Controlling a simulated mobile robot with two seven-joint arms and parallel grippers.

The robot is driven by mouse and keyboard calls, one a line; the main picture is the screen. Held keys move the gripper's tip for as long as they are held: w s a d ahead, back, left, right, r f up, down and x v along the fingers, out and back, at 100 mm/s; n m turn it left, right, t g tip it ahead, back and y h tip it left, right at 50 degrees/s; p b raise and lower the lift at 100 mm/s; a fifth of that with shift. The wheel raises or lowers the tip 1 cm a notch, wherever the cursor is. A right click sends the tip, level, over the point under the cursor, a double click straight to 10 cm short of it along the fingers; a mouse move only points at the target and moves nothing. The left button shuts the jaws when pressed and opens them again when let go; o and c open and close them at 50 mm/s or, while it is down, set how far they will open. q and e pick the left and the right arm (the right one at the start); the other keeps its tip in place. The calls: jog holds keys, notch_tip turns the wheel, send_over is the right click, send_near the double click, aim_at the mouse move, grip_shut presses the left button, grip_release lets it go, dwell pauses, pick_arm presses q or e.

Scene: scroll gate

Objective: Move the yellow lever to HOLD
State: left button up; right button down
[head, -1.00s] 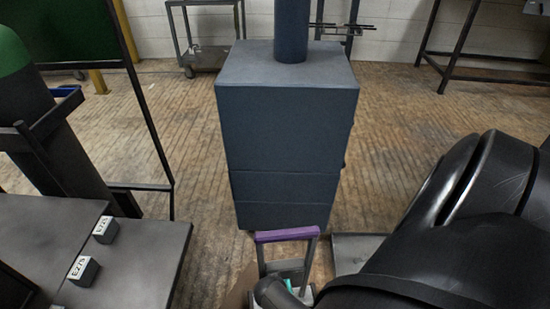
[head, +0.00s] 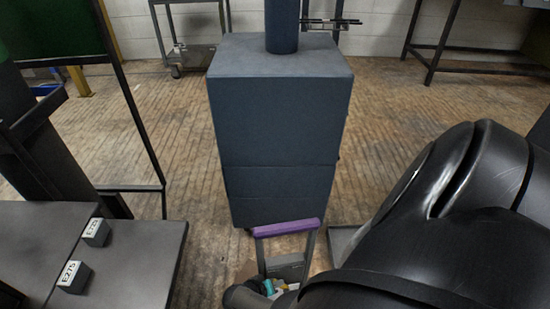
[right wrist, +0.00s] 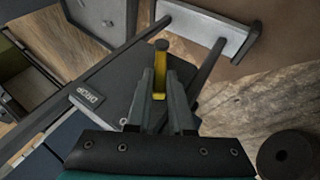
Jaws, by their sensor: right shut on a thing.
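The yellow lever (right wrist: 159,83) shows in the right wrist view, with a dark round knob at its end. My right gripper (right wrist: 160,76) is closed around it, one grey finger on each side. Beside it on the dark panel is a small label (right wrist: 87,97) with upside-down lettering that looks like DROP. I see no HOLD label. In the head view my right arm covers the lower right, and I cannot make out the lever there. My left gripper is not in view.
A tall dark blue cabinet (head: 278,110) stands ahead in the head view. A dark table (head: 130,262) with small labelled blocks, one marked E275 (head: 74,276), is at left. Wooden floor (head: 395,110) lies open around the cabinet.

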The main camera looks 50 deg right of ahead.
jog(key=shift+w, duration=0.1)
jog(key=c, duration=0.8)
grip_release()
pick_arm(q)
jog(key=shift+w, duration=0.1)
pick_arm(e)
jog(key=shift+a+r, duration=0.1)
